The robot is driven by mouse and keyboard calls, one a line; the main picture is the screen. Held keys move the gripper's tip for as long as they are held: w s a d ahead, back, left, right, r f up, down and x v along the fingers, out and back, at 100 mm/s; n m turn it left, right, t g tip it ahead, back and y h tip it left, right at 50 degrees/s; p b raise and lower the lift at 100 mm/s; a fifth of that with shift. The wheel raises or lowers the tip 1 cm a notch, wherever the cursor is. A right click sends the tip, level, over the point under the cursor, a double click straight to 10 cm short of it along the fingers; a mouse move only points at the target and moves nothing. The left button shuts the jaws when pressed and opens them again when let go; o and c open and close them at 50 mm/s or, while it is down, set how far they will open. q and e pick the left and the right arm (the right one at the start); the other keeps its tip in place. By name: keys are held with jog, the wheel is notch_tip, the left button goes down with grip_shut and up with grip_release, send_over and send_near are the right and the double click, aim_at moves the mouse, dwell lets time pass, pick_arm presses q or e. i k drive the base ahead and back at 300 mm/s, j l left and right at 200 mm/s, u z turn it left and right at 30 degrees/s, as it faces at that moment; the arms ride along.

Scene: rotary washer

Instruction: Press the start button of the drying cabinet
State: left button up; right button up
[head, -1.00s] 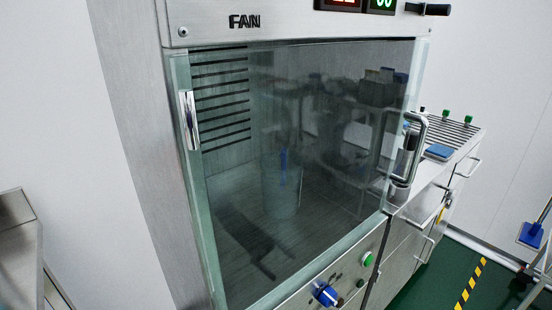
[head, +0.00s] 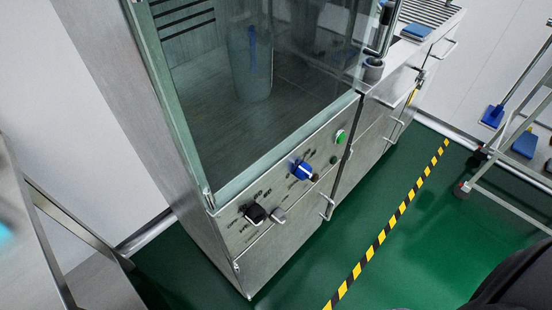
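The drying cabinet (head: 172,130) stands in the left middle of the head view, its glass door (head: 290,75) closed. A control panel (head: 235,232) runs below the glass. A bright green round button (head: 340,136) sits near the panel's right end, with a smaller dark green one (head: 334,160) below it. A blue knob (head: 301,170) is left of them. A black knob (head: 255,213) and a grey knob (head: 279,216) are further left. Button labels are too small to read. Neither of my grippers is in view.
A metal bench (head: 85,270) stands at the lower left. A counter with a blue pad (head: 416,31) adjoins the cabinet on the right. A wheeled metal rack (head: 500,178) stands at the right. The green floor (head: 330,250) before the cabinet is clear, crossed by yellow-black tape (head: 400,210).

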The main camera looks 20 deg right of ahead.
aim_at(342, 138)
jog(key=z, duration=1.25)
jog(key=l, duration=0.1)
